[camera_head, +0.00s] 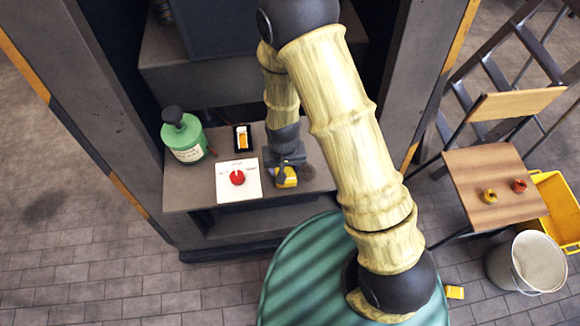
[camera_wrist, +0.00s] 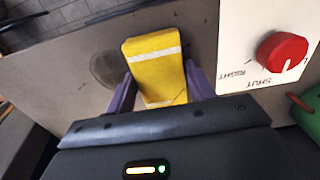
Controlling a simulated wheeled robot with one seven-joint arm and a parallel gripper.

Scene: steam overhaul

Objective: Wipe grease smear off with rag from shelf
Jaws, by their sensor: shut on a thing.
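My gripper (camera_head: 287,168) reaches down to the grey shelf (camera_head: 200,192) and is shut on a yellow rag. The rag (camera_wrist: 155,65) is block-shaped with white stripes and sits between the two purple fingers in the wrist view. Its yellow end also shows under the gripper in the head view (camera_head: 287,180). A dark round grease smear (camera_wrist: 106,68) lies on the grey surface just left of the rag in the wrist view. The rag appears beside the smear, with the left finger close to its edge. Whether the rag touches the surface is unclear.
A white panel with a red knob (camera_head: 237,177) lies beside the gripper. A green canister (camera_head: 184,138) and a small black-framed orange-and-white item (camera_head: 243,138) stand nearby. Upright posts flank the shelf. A wooden chair (camera_head: 495,185), bucket (camera_head: 526,262) and yellow crate (camera_head: 556,205) are at right.

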